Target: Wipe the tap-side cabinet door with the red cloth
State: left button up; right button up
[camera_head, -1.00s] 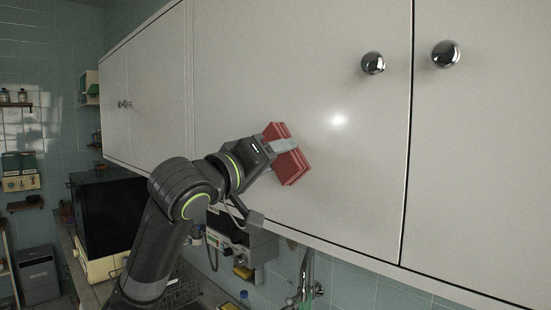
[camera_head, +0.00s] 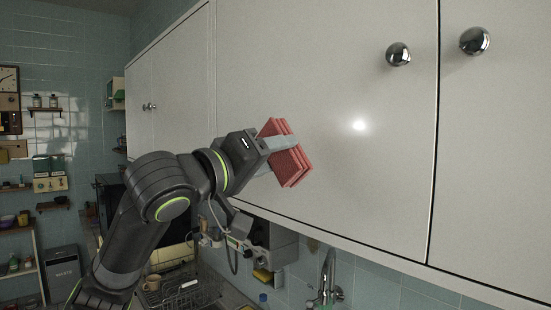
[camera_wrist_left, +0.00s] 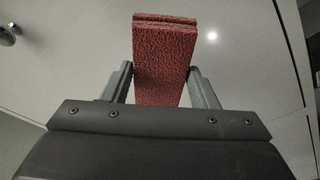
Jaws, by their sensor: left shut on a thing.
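The red cloth (camera_head: 291,165) is a folded pad held in my left gripper (camera_head: 283,145). In the left wrist view the cloth (camera_wrist_left: 163,60) sits between the two fingers of the left gripper (camera_wrist_left: 160,85), which is shut on it. The white tap-side cabinet door (camera_head: 330,75) is right behind the cloth, with a round chrome knob (camera_head: 398,54) at its upper right. The cloth is at the lower left part of this door; whether it touches the surface I cannot tell. My right gripper is not in view.
Another cabinet door with a knob (camera_head: 474,41) is to the right. Below the cabinets are a tap (camera_head: 327,280), a wall-mounted device (camera_head: 268,245) and a dish rack (camera_head: 190,292). Shelves and a waste bin (camera_head: 63,272) stand at the far left.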

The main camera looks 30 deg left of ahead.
pick_arm(q)
jog(key=shift+b+v, duration=0.8)
jog(key=shift+v, duration=0.05)
jog(key=shift+s+a+r+b, duration=0.15)
jog(key=shift+s+a+b, duration=0.2)
jog(key=shift+s, duration=0.35)
jog(key=shift+w, duration=0.15)
